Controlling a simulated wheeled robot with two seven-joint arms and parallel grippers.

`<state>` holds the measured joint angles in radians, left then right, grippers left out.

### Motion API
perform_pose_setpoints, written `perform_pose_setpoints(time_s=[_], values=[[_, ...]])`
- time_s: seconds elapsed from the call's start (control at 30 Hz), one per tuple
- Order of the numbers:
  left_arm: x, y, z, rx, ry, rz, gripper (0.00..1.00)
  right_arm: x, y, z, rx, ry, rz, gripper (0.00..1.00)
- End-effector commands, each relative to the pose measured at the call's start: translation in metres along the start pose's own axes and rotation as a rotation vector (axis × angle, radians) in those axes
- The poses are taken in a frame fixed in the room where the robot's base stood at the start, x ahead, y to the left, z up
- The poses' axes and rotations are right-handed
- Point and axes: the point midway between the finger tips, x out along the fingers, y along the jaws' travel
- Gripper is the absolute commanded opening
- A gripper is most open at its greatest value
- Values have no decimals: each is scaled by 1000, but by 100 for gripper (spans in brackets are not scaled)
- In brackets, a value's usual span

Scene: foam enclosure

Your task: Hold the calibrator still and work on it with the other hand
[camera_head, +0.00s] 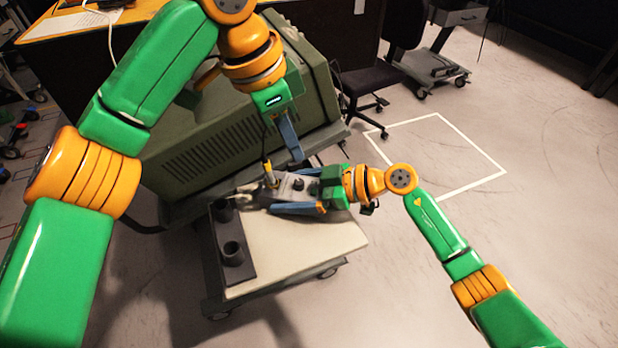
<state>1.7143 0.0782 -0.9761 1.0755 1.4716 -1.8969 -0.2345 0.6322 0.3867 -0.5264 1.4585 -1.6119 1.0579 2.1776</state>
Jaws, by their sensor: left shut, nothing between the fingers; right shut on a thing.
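The calibrator (296,186) appears to be the small grey device with dark knobs above the far part of a cart's pale top. My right gripper (284,194) comes in from the right and is shut on it, with a blue finger along its near side. Whether the device touches the top is unclear. My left gripper (297,158) is above and just behind the device, pointing down, its blue fingers shut and empty. It looks apart from the device, though depth is hard to judge. A yellow-tipped plug or cable end (268,168) stands upright at the device's left end.
The cart's pale top (310,243) is bare in front. A dark holder with cups (232,252) lines its left side. A large green vented cabinet (215,160) stands close behind. A chair (375,80) is farther back. The floor on the right is open, with a white-taped square (440,117).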

Motion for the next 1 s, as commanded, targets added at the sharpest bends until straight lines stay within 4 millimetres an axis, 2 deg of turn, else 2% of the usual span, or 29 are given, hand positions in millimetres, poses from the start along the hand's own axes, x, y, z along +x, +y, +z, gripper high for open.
perform_pose_setpoints(time_s=[0.27, 0.37, 0.7, 0.83, 1.0], values=[[5, 0, 0, 1, 2, 1, 0, 1, -1, 3, 2, -6, -3, 4], [19, 0, 1, 0, 1, 3, 0, 1, -1, 3, 2, -6, -3, 4], [84, 0, 0, 0, 3, 3, 0, 1, -1, 3, 2, -7, -3, 4], [97, 0, 0, -1, 4, 2, 0, 1, -1, 3, 3, -7, -3, 4], [102, 0, 0, 0, 4, 1, 0, 1, -1, 3, 3, -7, -3, 4]])
